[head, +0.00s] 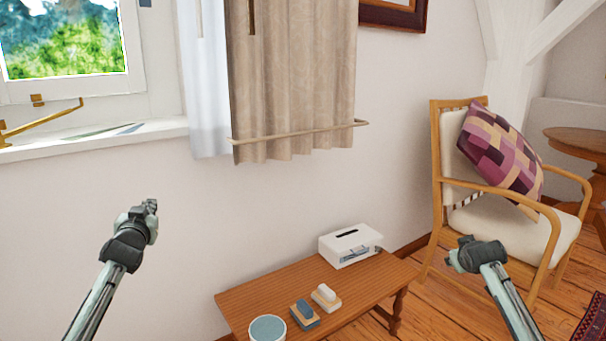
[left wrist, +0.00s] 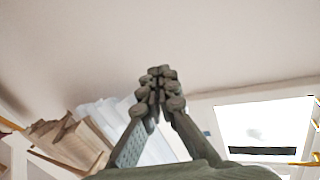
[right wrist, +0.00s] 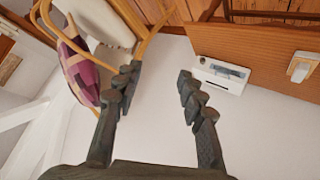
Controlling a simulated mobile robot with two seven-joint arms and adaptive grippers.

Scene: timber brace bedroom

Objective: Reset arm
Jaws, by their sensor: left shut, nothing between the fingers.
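My left gripper (head: 150,207) is raised in front of the white wall below the window, left of the table. In the left wrist view its fingers (left wrist: 158,78) are together with nothing between them. My right gripper (head: 462,252) is at the right, in front of the chair in the head view. In the right wrist view its fingers (right wrist: 158,85) are spread apart and empty, with bare wall showing between them.
A wooden chair (head: 437,150) with a patterned cushion (head: 500,155) stands right. A beige curtain (head: 300,80) hangs above.

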